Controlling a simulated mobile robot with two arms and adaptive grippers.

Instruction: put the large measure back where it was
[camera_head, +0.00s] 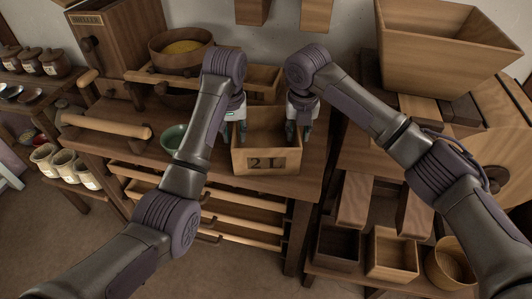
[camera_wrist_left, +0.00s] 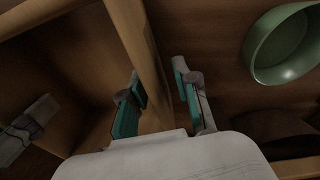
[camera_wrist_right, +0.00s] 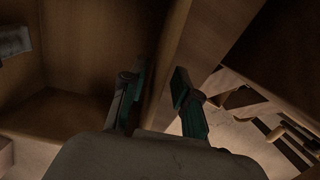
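The large measure (camera_head: 267,161), an open wooden box marked "2 L", is on the wooden bench between my grippers; it appears to rest on the top. My left gripper (camera_head: 236,130) is open astride its left wall (camera_wrist_left: 140,42). In the left wrist view the fingers (camera_wrist_left: 158,92) stand either side of that wall, with a small gap on the outer side. My right gripper (camera_head: 299,130) is astride the right wall (camera_wrist_right: 175,60). Its fingers (camera_wrist_right: 158,90) are apart with the wall between them; firm contact does not show. The measure's far wall is partly hidden.
A green bowl (camera_head: 174,138) stands left of the measure, near my left arm. A bowl of yellow grain (camera_head: 180,47) is behind. A large wooden hopper (camera_head: 440,45) stands at right. Smaller boxes (camera_head: 392,254) sit on a low shelf.

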